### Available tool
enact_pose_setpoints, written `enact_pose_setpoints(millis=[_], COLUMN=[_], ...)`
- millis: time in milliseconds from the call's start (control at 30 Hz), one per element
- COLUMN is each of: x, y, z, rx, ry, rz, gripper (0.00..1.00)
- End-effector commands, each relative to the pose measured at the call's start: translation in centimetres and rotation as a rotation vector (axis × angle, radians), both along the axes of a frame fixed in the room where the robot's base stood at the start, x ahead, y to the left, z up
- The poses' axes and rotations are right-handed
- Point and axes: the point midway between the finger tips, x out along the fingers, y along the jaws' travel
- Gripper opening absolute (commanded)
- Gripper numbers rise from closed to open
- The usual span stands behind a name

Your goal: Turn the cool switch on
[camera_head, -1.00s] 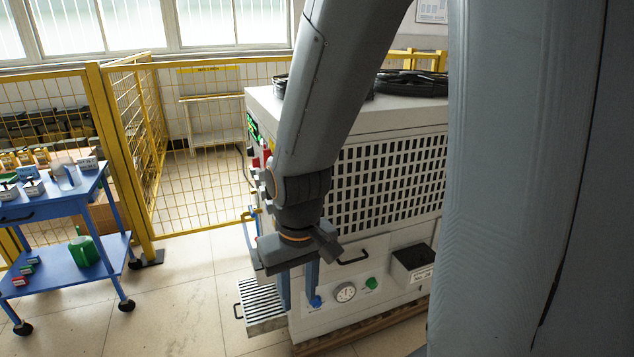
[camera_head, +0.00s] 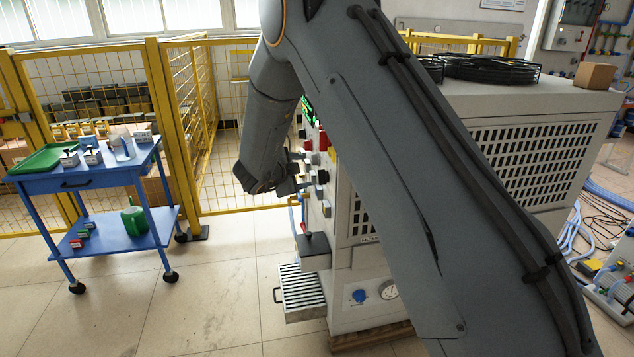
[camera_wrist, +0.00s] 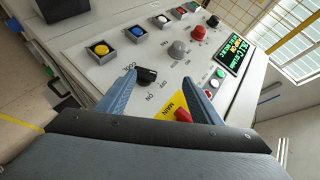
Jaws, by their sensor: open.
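The cool switch (camera_wrist: 148,75) is a black knob on the white control panel, labelled COOL, OFF and ON, in the wrist view. My gripper (camera_wrist: 162,77) is open, its two blue fingers reaching toward the panel. The switch shows between the fingertips, close to the left finger; I cannot tell if they touch. I cannot tell clearly which mark the knob points to.
A red MAIN switch (camera_wrist: 183,115) on a yellow plate lies near the right finger. Several buttons, a grey knob (camera_wrist: 179,49), a red emergency button (camera_wrist: 198,33) and a lit display (camera_wrist: 229,55) share the panel. A blue cart (camera_head: 88,177) stands left, before a yellow fence.

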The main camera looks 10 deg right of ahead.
Motion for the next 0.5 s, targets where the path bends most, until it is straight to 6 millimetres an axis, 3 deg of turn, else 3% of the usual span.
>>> enact_pose_setpoints(millis=[200,500], x=[-0.7,0.9], y=[-0.3,-2.7], z=[-2.2,-3.4], rx=[0.014,0.015], ry=[-0.085,-0.094], rz=[-0.22,-0.252], gripper=[0.59,0.59])
